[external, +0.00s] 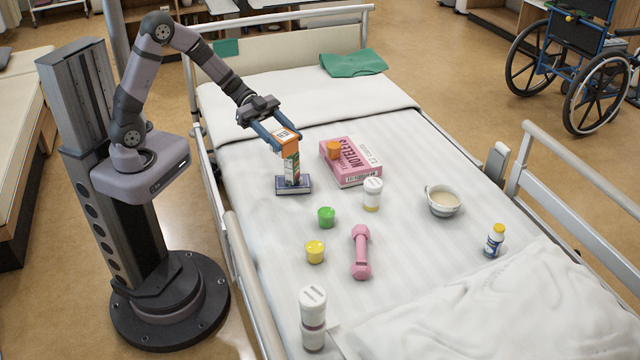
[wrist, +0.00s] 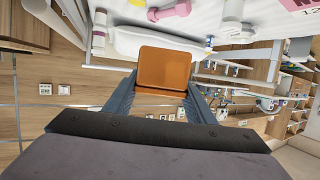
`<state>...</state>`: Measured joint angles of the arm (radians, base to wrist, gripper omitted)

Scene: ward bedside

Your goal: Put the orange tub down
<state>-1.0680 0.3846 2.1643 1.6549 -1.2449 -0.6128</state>
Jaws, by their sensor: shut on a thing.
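The orange tub (external: 285,141), squarish with a white and blue label, is between the two blue fingers of my gripper (external: 283,134). The gripper is shut on it. In the wrist view the orange tub (wrist: 165,68) shows as a plain orange square between the fingertips (wrist: 163,82). Directly below it in the external view stands a green, red and white carton (external: 291,168), upright on a dark flat box (external: 293,187) on the bed. I cannot tell whether the tub touches the carton's top.
A pink box (external: 356,168) with a small orange cup (external: 334,150) on it lies to the right. A white jar (external: 373,194), green cup (external: 326,217), yellow cup (external: 315,251), pink dumbbell (external: 361,252) and bowl (external: 443,200) are on the bed. Bare sheet (external: 270,100) lies behind my gripper.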

